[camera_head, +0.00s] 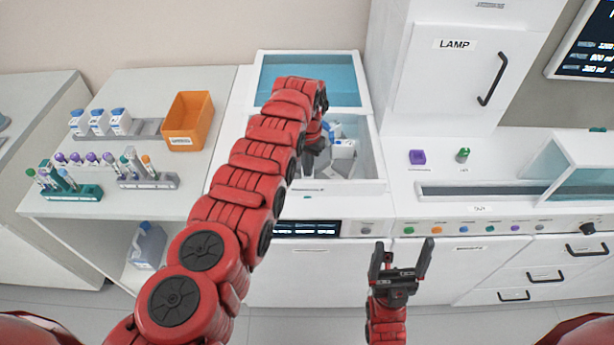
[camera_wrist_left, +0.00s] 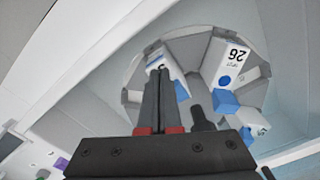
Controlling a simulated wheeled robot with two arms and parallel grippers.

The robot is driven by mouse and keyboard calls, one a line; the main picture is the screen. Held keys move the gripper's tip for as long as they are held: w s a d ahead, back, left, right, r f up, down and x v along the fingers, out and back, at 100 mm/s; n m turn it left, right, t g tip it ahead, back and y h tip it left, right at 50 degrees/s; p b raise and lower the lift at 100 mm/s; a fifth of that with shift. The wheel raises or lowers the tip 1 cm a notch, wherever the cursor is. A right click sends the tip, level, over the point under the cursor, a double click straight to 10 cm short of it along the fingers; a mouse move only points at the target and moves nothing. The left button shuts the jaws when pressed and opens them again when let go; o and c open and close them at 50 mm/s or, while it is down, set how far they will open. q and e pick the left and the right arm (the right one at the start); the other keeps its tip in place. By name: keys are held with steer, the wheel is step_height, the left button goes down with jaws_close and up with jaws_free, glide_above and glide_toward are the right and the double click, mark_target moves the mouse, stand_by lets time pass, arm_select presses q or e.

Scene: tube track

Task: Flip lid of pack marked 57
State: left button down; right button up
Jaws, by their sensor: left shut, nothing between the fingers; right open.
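My left gripper (camera_head: 316,158) reaches into the open white tub in the head view. In the left wrist view its fingers (camera_wrist_left: 161,78) are shut and empty, pointing at a round grey holder (camera_wrist_left: 130,98) with white packs. A third (camera_wrist_left: 251,119) is at the right. I cannot read 57 on any pack. In the head view a white pack (camera_head: 344,150) shows beside my left gripper. My right gripper (camera_head: 403,249) is open and empty before the counter.
The tub's blue-tinted lid (camera_head: 345,80) stands open behind the holder, and the tub's front rim (camera_head: 340,187) is close to my left arm. An orange bin (camera_head: 188,120), tube racks (camera_head: 148,182) and several bottles stand on the left bench.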

arm_select(q)
steer(key=shift+f, duration=0.25)
steer(key=shift+r, duration=0.15)
steer(key=shift+r+p, duration=0.35)
stand_by(0.4)
steer(key=shift+b, duration=0.35)
steer(key=shift+w, duration=0.1)
steer(key=shift+r+b, duration=0.35)
steer(key=shift+b, duration=0.75)
steer(key=shift+r, duration=0.15)
